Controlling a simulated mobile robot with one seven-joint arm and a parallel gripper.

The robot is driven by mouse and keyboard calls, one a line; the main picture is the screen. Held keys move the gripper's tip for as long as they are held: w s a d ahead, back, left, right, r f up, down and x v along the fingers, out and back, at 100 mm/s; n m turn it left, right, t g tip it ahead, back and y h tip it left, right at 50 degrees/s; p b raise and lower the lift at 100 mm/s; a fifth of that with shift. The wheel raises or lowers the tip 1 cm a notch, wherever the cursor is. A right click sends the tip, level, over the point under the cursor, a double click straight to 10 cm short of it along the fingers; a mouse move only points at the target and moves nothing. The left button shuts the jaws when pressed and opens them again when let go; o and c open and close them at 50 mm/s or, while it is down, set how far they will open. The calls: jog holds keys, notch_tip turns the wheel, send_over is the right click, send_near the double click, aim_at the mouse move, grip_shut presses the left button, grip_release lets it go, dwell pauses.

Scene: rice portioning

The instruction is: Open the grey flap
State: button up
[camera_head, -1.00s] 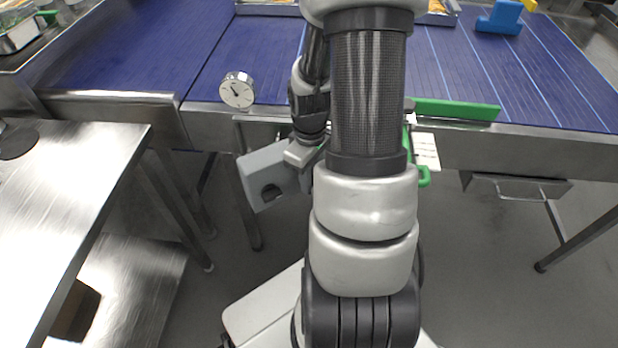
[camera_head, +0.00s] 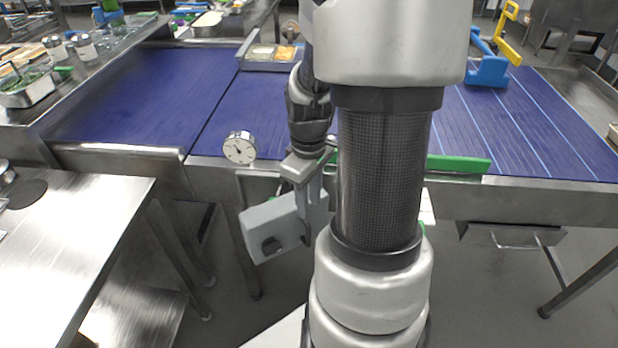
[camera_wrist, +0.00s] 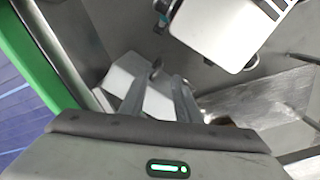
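A light grey box-like piece with a dark round opening (camera_head: 266,232), which I take to be the grey flap, hangs tilted below the front edge of the conveyor in the head view. My gripper (camera_head: 308,212) points down at its right part, and one finger crosses in front of it. In the wrist view, my gripper's two fingers (camera_wrist: 158,100) stand apart. The pale grey piece (camera_wrist: 122,78) shows behind and between them. Whether the fingers touch it is not clear. Part of its right side is hidden by the fingers.
The blue conveyor (camera_head: 150,100) lies above and behind my gripper. A round dial (camera_head: 240,148) sits on its front edge, and a green bar (camera_head: 459,164) lies right of my arm. A steel table (camera_head: 80,220) stands at left. Open floor shows below.

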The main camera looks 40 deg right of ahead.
notch_tip(320, 180, up, 5)
jog(key=shift+p, duration=0.4)
